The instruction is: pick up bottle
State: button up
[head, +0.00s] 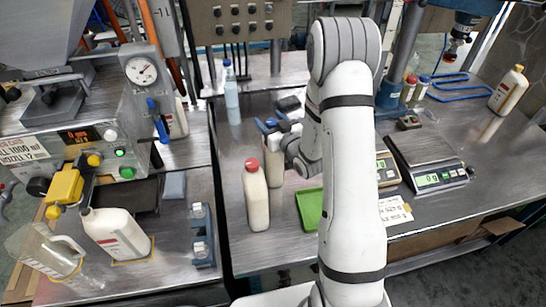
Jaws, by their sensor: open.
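A cream bottle with a red cap (256,200) stands upright on the metal bench, left of my arm. A second pale bottle (272,168) stands just behind it; its top is hidden by my gripper (268,125). My gripper has blue fingertips and is open at about the top of this second bottle. I cannot tell whether the fingers touch it. Another white bottle (112,236) stands at the filling machine on the left. A bottle with an orange cap (508,91) stands at the far right. A clear bluish bottle (232,97) stands at the back.
A green tray (309,208) lies beside my arm. Scales (438,178) stand to the right. A clear jug (50,252) and the filling machine (85,140) are on the left. A small blue-grey rack (202,236) stands on the left bench. My arm hides part of the bench.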

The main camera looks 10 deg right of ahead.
jog(key=shift+w, duration=0.2)
jog(key=shift+c, duration=0.6)
grip_shut()
jog(key=shift+r, duration=0.1)
dwell(0.6)
